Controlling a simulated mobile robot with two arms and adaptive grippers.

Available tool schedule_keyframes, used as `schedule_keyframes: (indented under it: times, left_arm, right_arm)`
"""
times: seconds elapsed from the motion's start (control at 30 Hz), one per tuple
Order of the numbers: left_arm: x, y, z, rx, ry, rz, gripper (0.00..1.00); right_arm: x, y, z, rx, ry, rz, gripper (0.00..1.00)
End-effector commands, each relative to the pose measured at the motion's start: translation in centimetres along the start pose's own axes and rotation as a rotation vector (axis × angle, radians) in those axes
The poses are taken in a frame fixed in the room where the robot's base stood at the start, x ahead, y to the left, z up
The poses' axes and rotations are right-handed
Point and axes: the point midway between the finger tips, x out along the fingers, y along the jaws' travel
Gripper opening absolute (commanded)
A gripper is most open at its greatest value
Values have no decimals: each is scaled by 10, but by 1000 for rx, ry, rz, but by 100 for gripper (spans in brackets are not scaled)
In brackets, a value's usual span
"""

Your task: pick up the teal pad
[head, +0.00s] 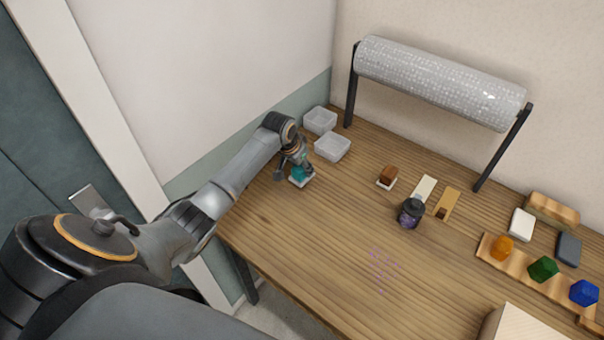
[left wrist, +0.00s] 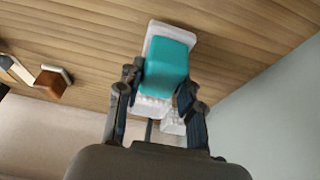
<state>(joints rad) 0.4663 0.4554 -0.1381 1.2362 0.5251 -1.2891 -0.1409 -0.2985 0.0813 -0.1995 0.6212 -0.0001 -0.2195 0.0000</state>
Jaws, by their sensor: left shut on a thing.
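The teal pad (left wrist: 166,68) shows in the left wrist view as a block with rounded corners, between the two fingers of my left gripper (left wrist: 160,84). The gripper is shut on it, with a finger on each side. A white base (left wrist: 157,29) shows under and behind the pad. In the head view the teal pad (head: 298,174) is at the left end of the wooden table, low under my left gripper (head: 298,168), with a white edge below it. Whether the pad is clear of the white base I cannot tell. My right gripper is not in view.
Two clear bins (head: 332,147) stand behind the gripper by the wall. To the right are a brown block (head: 388,174) on a white base, a dark jar (head: 410,213) and a board with coloured pieces (head: 513,254).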

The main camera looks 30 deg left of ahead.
Motion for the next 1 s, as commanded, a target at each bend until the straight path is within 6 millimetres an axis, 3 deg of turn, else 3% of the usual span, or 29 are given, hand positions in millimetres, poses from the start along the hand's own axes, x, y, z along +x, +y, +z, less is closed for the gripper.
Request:
schedule_keyframes:
  times: [0.33,0.5,0.8,1.0]
  left_arm:
    - [-72,32,14,5,6,-2,4]
    - [-95,53,34,4,4,-1,4]
    - [-127,80,57,1,3,0,4]
    - [-135,86,62,1,2,0,4]
  right_arm:
    - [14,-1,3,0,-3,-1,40]
    - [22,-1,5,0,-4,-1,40]
    - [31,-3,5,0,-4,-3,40]
    - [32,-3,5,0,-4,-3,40]
